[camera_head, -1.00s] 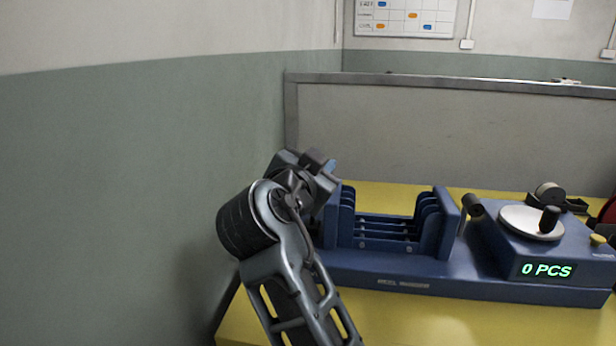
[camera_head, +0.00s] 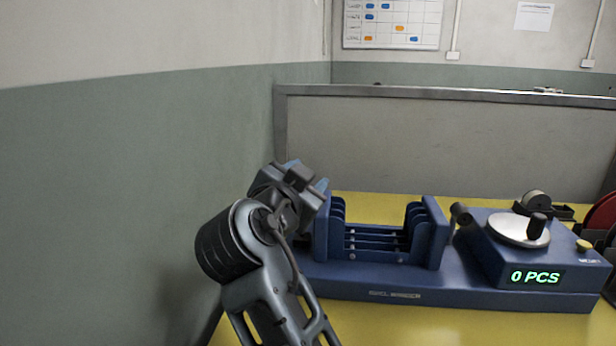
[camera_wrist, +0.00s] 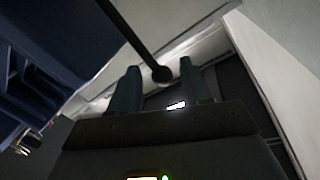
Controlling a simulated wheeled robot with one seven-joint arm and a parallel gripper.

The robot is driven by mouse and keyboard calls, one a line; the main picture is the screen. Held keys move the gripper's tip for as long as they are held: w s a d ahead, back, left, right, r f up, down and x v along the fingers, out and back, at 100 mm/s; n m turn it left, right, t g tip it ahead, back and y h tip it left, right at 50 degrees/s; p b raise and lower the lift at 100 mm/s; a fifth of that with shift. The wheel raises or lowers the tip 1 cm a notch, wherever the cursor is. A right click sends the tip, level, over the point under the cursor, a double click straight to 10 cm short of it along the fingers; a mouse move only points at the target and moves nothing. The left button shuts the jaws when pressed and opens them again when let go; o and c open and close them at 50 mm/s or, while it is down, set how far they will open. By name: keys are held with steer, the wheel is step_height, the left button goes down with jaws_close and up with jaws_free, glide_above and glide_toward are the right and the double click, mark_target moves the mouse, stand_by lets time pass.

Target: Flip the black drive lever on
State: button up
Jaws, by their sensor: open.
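In the wrist view a thin black lever (camera_wrist: 134,38) with a round ball end comes down from the top. Its ball end is in the gap between the two fingertips of my gripper (camera_wrist: 160,78). The fingers stand apart on either side of it, and I cannot tell whether either touches it. In the head view my gripper (camera_head: 304,180) is at the left end of the blue machine (camera_head: 350,282), and the lever is hidden there. The machine's display (camera_head: 536,278) reads 0 PCS.
A blue slotted rack (camera_head: 436,235) stands on the machine, right of my gripper. A round silver plate with a black knob (camera_head: 537,226) is further right. The yellow table (camera_head: 375,325) shows in front. A green and white wall (camera_head: 110,190) is close on the left.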

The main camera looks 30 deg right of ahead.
steer(key=v, duration=0.6)
steer(key=shift+a, duration=0.15)
